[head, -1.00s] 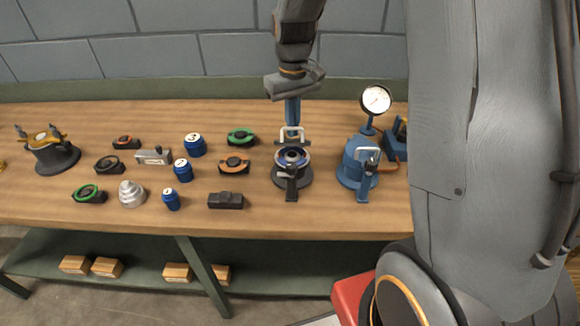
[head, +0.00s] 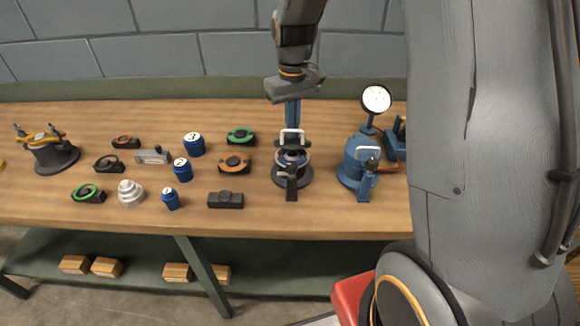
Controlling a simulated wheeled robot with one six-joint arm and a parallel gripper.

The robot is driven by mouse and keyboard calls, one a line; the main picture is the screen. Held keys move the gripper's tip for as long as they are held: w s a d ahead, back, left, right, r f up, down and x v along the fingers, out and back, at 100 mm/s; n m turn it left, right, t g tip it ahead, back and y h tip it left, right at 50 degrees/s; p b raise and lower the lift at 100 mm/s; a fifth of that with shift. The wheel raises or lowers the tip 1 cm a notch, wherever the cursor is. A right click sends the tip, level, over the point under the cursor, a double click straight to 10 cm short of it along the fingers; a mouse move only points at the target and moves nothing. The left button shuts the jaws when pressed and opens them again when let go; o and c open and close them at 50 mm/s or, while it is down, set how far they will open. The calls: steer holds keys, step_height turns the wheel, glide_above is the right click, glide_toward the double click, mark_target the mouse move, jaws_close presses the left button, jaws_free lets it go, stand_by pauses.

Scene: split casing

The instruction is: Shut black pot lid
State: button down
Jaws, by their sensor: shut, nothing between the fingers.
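The black pot (head: 292,177) stands on the bench, right of centre in the head view, with a dark upright latch (head: 291,184) on its near side. Its lid, with a pale squared handle (head: 292,132), is at the back of the pot and raised. The pot's blue-rimmed mouth still partly shows below the lid. My gripper (head: 292,124) is shut and points down at the lid handle from behind. It holds nothing, and I cannot tell whether its tips touch the lid.
A black block (head: 225,200), an orange-topped part (head: 234,163) and blue canisters (head: 182,169) lie to the left. Bare bench lies in front.

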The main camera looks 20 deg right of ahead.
steer(key=shift+f+b, duration=0.55)
steer(key=shift+f, duration=0.75)
step_height(320, 180, up, 7)
steer(key=p, duration=0.5)
steer(key=shift+r+p, duration=0.15)
steer(key=shift+p, duration=0.25)
steer(key=s+f+m+b, duration=0.1)
steer(key=s+f+b, duration=0.1)
steer(key=s, duration=0.6)
steer(key=s+f+m+t+b, duration=0.1)
steer(key=s+f+b, duration=0.2)
steer(key=s, duration=0.6)
steer(key=shift+s+f+b, duration=0.15)
steer(key=shift+f+b, duration=0.15)
steer(key=shift+b, duration=0.3)
